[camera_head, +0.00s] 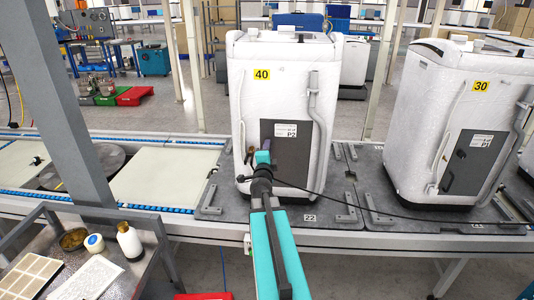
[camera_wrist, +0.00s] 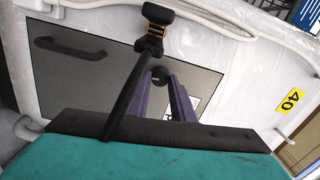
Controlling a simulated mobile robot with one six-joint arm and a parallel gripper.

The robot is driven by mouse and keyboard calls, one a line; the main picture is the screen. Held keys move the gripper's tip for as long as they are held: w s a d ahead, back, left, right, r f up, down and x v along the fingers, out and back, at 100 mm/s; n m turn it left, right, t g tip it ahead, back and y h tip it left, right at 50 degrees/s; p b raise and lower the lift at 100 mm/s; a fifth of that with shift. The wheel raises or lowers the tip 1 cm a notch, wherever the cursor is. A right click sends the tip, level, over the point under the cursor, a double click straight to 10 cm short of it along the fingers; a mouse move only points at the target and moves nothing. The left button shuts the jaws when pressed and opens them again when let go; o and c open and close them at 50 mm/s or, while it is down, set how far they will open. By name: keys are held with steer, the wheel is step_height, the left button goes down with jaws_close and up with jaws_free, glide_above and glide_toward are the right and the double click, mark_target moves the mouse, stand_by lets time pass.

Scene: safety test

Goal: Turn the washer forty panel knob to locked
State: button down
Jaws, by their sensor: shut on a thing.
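Washer 40 (camera_head: 290,90) is a white, plastic-wrapped machine with a yellow 40 label (camera_head: 261,75); the label also shows in the wrist view (camera_wrist: 291,101). Its dark grey panel (camera_head: 290,172) is closed and carries a paper marked P2 (camera_head: 292,131). In the wrist view the panel (camera_wrist: 100,85) has a black bar handle (camera_wrist: 70,47) and a small dark round knob (camera_wrist: 160,75). My gripper's purple fingers (camera_wrist: 163,82) are shut on the knob. In the head view my gripper (camera_head: 268,144) covers the knob. I cannot read the knob's position.
A black connector with orange bands (camera_wrist: 153,28) and a dark rod or cable pass close beside my fingers. Washer 30 (camera_head: 455,110) stands to the right. A white pipe (camera_head: 314,115) runs down washer 40's front. A metal cart (camera_head: 140,275) with bottles stands at the lower left.

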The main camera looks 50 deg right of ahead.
steer(key=shift+s+m, duration=0.1)
steer(key=shift+m, duration=0.7)
steer(key=c, duration=1.5)
jaws_free()
steer(key=shift+d, duration=0.1)
